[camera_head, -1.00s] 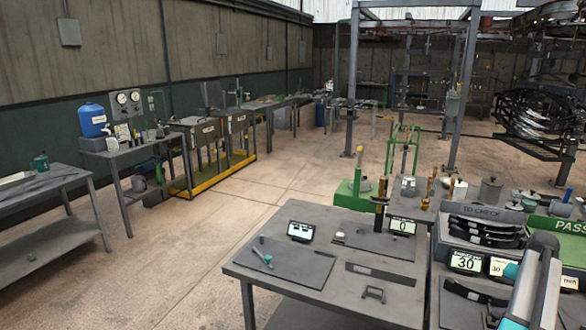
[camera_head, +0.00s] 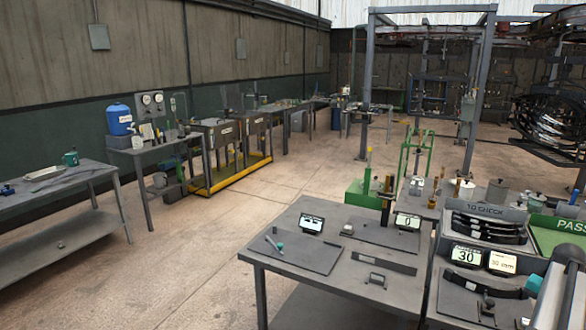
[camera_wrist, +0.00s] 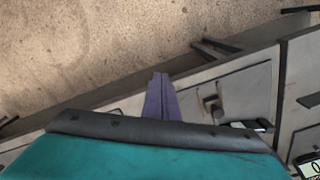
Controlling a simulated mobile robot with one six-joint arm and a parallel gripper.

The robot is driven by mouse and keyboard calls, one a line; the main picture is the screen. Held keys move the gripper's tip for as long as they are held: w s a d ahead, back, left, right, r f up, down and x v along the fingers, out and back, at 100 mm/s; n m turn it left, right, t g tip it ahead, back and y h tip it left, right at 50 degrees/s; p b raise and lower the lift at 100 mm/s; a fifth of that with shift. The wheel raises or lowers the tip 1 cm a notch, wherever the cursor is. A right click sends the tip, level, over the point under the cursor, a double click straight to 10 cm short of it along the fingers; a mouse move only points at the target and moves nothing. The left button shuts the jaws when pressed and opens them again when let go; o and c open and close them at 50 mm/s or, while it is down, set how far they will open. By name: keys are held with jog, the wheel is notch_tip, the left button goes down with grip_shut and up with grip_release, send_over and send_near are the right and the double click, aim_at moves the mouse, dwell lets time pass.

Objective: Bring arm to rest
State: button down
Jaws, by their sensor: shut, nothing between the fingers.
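My gripper (camera_wrist: 161,97) shows in the wrist view as two narrow purple-grey fingers lying together, shut and empty. They point up the picture, beyond a dark band and a teal body that are mine. Beyond the fingers are the edge of a grey bench and the floor. In the head view, part of my arm shows as a pale cylinder in the lower right corner, over the right end of the benches. The gripper fingers cannot be made out in that view.
A grey bench (camera_head: 290,222) stands in front, with a display reading 0 (camera_head: 407,221) and small tools. To its right are a TO CHECK tray (camera_head: 478,209) of dark strips, a display reading 30 (camera_head: 466,256) and a green PASS tray (camera_head: 570,226). Open floor (camera_head: 190,240) lies left.

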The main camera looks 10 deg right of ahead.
jog(key=w+a+f+n+g+y+b, duration=0.1)
jog(key=w+a+f+n+b, duration=0.1)
jog(key=w+a+f, duration=0.65)
jog(key=w+a+f+n+g+y+b, duration=0.15)
jog(key=w+a+f, duration=0.25)
jog(key=a+f, duration=1)
jog(key=s+a+f+n+g+b, duration=0.1)
jog(key=s+a+f+n, duration=0.1)
jog(key=a+f, duration=0.6)
jog(key=s+a+f+n+g, duration=0.1)
jog(key=s+a+f+n, duration=0.15)
jog(key=a, duration=0.95)
jog(key=s+a+f+n+h+b, duration=0.1)
jog(key=s+a+f+n, duration=0.1)
jog(key=s+a+f, duration=0.5)
jog(key=s+a+f+n+g+h+b, duration=0.1)
jog(key=s+a+f+n+b, duration=0.1)
jog(key=s+a+f, duration=0.6)
jog(key=s+a+n, duration=0.1)
jog(key=s+a, duration=0.3)
jog(key=s, duration=0.4)
jog(key=shift+s, duration=0.25)
jog(key=shift+h, duration=0.25)
